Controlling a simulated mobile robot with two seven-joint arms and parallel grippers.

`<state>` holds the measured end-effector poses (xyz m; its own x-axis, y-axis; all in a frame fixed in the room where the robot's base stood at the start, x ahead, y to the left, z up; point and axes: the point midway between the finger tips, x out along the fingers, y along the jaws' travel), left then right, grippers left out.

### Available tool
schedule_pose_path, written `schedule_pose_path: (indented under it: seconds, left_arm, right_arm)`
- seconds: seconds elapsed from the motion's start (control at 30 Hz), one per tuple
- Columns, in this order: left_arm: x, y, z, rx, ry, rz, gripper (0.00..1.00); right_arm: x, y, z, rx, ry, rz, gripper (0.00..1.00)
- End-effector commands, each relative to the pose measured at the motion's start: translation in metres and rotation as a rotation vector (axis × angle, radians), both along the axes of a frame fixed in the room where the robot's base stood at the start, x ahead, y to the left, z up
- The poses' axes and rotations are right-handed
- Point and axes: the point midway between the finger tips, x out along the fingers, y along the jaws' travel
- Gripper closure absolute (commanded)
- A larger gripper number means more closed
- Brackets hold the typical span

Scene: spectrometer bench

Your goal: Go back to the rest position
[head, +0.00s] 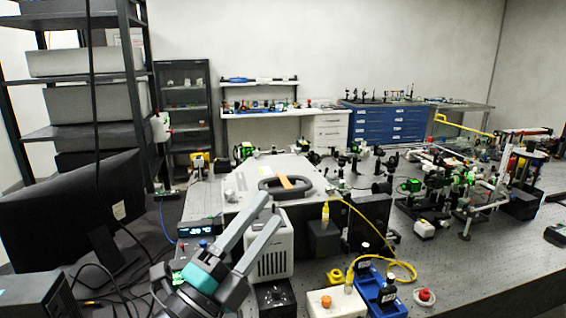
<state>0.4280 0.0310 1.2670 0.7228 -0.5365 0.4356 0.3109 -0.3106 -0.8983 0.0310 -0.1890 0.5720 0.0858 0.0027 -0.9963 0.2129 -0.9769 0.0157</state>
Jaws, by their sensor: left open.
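My left gripper (267,209) reaches up from the bottom of the head view, left of the middle. Its two grey fingers stand apart with nothing seen between them, so it is open and empty. A teal band (200,278) marks its base. The fingers appear in front of a white vented box (272,254) and the near edge of a large grey case (290,168) with a black handle. I cannot tell whether they touch the box. My right gripper is not in view.
A dark monitor (75,215) stands at the left. A blue holder (375,290), a white block (335,303) with an orange knob and a yellow cable (405,268) lie right of my gripper. Many optics crowd the right of the bench. The bench's front right (480,268) is mostly clear.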

Motion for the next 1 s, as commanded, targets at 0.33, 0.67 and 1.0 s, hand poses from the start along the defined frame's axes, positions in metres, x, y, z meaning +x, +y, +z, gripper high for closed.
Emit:
schedule_pose_path:
  seconds: [0.33, 0.67, 1.0]
  left_arm:
    - [0.000, 0.105, -0.146, -0.532, 0.783, 0.420, 0.44]
    - [-0.120, 0.137, -0.291, -0.822, 1.493, 0.781, 0.44]
    - [-0.217, 0.129, -0.358, -0.898, 1.896, 0.982, 0.44]
  right_arm:
    - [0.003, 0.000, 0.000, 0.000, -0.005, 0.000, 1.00]
    - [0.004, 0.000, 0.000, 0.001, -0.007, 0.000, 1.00]
    - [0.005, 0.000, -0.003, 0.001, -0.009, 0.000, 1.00]
